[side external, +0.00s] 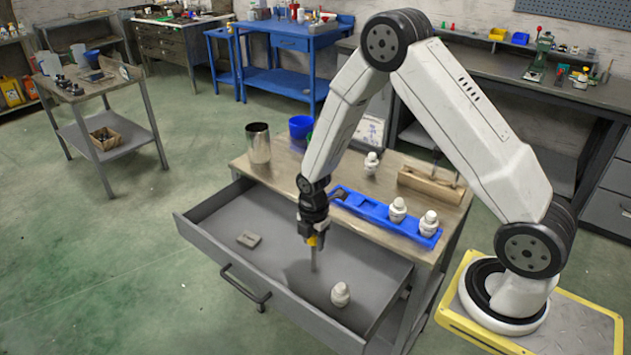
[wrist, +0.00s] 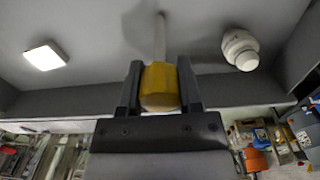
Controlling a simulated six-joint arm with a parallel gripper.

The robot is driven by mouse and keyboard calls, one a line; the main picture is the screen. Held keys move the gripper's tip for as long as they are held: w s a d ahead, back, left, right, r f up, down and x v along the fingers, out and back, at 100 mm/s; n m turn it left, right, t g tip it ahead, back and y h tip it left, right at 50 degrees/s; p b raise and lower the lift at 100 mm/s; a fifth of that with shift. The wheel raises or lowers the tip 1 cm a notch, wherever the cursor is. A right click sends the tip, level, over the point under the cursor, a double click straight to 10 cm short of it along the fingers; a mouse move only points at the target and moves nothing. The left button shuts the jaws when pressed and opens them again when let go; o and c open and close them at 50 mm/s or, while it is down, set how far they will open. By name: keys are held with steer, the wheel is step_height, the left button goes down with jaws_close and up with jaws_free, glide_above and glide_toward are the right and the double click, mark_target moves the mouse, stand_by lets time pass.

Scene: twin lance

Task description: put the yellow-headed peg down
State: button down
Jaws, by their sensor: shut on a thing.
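My gripper (side external: 316,236) is over the open grey drawer (side external: 205,222). It is shut on the yellow head of the peg (side external: 313,258), whose grey shaft points down toward the drawer floor. In the wrist view the yellow-headed peg (wrist: 160,84) sits between the two dark fingers of my gripper (wrist: 160,85), with its pale shaft reaching away. I cannot tell whether the shaft's tip touches the drawer floor.
A white knobbed piece (side external: 340,294) and a small grey block (side external: 249,240) lie in the drawer. A blue tray (side external: 375,212) with white pieces, a wooden block (side external: 432,187), a metal cup (side external: 258,143) and a blue cup (side external: 301,127) stand on the bench top behind. Drawer floor left of the peg is mostly free.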

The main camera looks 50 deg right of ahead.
steer(key=shift+f, duration=0.1)
steer(key=shift+c, duration=1.4)
jaws_free()
steer(key=shift+r, duration=6.1)
steer(key=s+a+r+m+t, duration=0.1)
steer(key=s+a+r+m, duration=0.1)
steer(key=s+m, duration=0.4)
steer(key=s+a+r+m+t, duration=0.1)
steer(key=s+m, duration=0.5)
steer(key=m, duration=0.6)
steer(key=shift+a+r+t, duration=0.3)
steer(key=shift+a+r, duration=0.05)
steer(key=shift+r, duration=0.05)
